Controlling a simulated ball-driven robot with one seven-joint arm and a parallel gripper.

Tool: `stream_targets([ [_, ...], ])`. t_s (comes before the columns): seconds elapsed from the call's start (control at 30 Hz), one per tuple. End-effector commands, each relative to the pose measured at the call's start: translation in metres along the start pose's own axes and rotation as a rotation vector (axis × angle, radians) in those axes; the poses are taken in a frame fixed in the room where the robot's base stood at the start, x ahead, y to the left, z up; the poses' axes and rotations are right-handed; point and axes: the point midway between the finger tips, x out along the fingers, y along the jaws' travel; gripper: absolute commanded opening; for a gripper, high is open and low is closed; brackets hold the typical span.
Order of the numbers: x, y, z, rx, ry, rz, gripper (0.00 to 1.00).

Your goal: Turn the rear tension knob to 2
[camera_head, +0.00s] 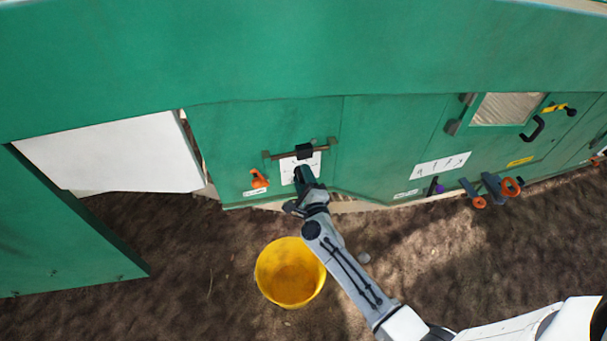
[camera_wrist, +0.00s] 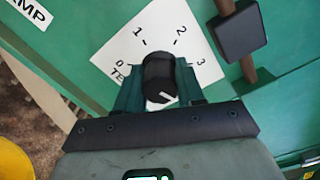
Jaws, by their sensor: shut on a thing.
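The tension knob (camera_wrist: 159,76) is black and round with a short white mark on its face. It stands on a white dial plate (camera_wrist: 203,60) printed 0, 1, 2, 3 from left to right. My gripper (camera_wrist: 159,88) has one finger on each side of the knob and is shut on it. Which number the white mark points to I cannot tell from this angle. In the head view, my gripper (camera_head: 304,176) is at the white dial plate (camera_head: 287,167) on the green panel and mostly hides the knob.
A bar with a black block (camera_head: 304,151) runs just above the dial; the block (camera_wrist: 237,33) is close in the wrist view. An orange handle (camera_head: 259,179) is to the left. A yellow bucket (camera_head: 290,273) stands below my arm. Other handles and orange knobs (camera_head: 511,187) are at right.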

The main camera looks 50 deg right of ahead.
Motion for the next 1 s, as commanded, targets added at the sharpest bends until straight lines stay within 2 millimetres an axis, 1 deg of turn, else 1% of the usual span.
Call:
stream_targets([
  [0.03,0.0005,-0.0018,0.0048,-0.044,-0.007,0.002,0.07],
  [0.07,0.0006,-0.0018,0.0050,-0.071,-0.007,0.001,0.07],
  [1.0,0.0007,0.0030,0.0044,-0.963,-0.011,0.001,0.07],
])
